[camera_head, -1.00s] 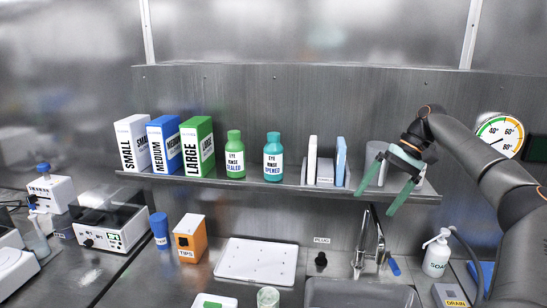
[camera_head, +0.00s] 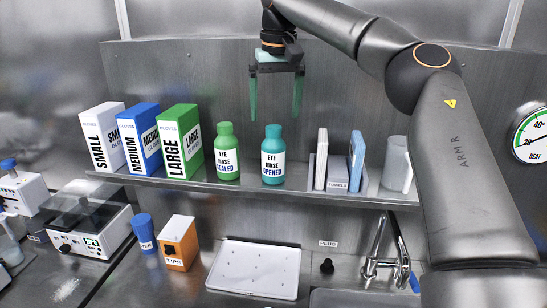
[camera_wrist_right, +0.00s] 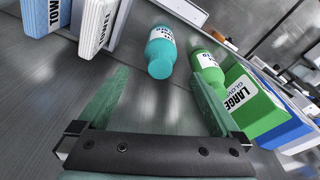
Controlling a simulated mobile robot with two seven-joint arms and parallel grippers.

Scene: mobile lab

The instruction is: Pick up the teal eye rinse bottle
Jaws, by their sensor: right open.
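The teal eye rinse bottle (camera_head: 272,155), labelled "EYE RINSE OPENED", stands upright on the metal shelf (camera_head: 300,190). A green bottle (camera_head: 226,150), labelled "EYE RINSE" with a partly readable last word, stands to its left. My right gripper (camera_head: 274,118) is open and empty, pointing down above the teal bottle, its fingertips a little higher than the cap. In the right wrist view the teal bottle (camera_wrist_right: 160,52) shows beyond and between the two green fingers (camera_wrist_right: 158,85), not touched. The green bottle (camera_wrist_right: 207,68) is near the right finger there. My left gripper is not in view.
Glove boxes, white (camera_head: 103,138), blue (camera_head: 140,140) and green (camera_head: 180,142), stand left on the shelf. A towel holder (camera_head: 337,172) and a white cylinder (camera_head: 397,165) stand right. Below are a white tray (camera_head: 255,268), an orange tips box (camera_head: 177,243) and a faucet (camera_head: 376,250).

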